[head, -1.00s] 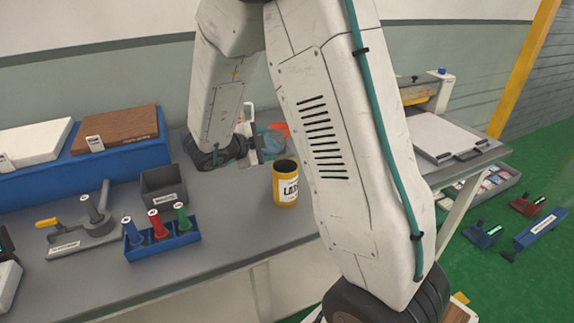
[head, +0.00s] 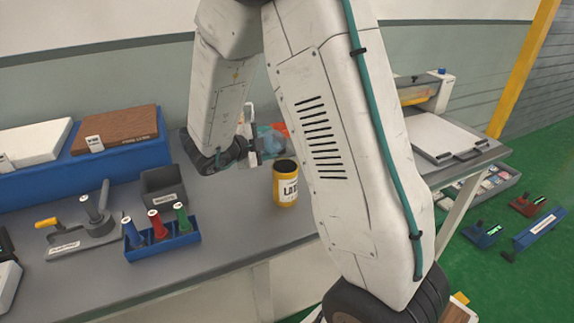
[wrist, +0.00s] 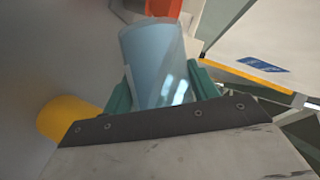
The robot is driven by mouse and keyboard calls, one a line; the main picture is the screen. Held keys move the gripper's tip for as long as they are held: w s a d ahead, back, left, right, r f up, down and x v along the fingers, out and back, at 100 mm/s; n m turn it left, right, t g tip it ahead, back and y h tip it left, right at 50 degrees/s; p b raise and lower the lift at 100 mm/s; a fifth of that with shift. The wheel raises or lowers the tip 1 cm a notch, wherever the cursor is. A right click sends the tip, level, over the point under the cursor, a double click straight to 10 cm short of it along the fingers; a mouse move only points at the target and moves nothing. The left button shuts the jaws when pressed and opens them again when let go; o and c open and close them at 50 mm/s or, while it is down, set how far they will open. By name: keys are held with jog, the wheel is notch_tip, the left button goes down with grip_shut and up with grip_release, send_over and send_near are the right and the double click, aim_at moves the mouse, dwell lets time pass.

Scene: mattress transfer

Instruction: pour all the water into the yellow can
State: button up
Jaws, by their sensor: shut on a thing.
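The yellow can (head: 286,187) stands upright on the grey bench, with a white label and a dark open top. It also shows at the left of the wrist view (wrist: 66,120). My gripper (wrist: 161,88) has its teal fingers shut on a clear, bluish container (wrist: 154,60). In the head view this container (head: 269,141) is just behind and left of the can's top, partly hidden by my arm. The container looks bluish inside, but I cannot make out the water level or its exact tilt.
An orange thing (wrist: 163,8) is behind the container. A machine with a white plate (head: 447,135) is at right.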

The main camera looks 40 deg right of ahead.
aim_at(268, 133)
jog(key=shift+m, duration=0.3)
jog(key=shift+w+r+m+t+h, duration=0.15)
jog(key=shift+r+m+t+h, duration=0.25)
jog(key=shift+r+m+t, duration=0.15)
dwell(0.7)
jog(key=shift+s+r+m+t+h, duration=0.25)
jog(key=shift+s+r+m+h, duration=0.2)
jog(key=shift+r+m, duration=0.25)
dwell(0.5)
jog(key=shift+s+f+m+t+p, duration=0.1)
jog(key=shift+m+t+p, duration=0.2)
jog(key=shift+m+p, duration=0.25)
dwell(1.6)
jog(key=shift+s+a+r+m+h+p, duration=0.1)
jog(key=shift+s+r+m+h+p, duration=0.15)
jog(key=shift+r+m+h+p, duration=0.55)
dwell(2.0)
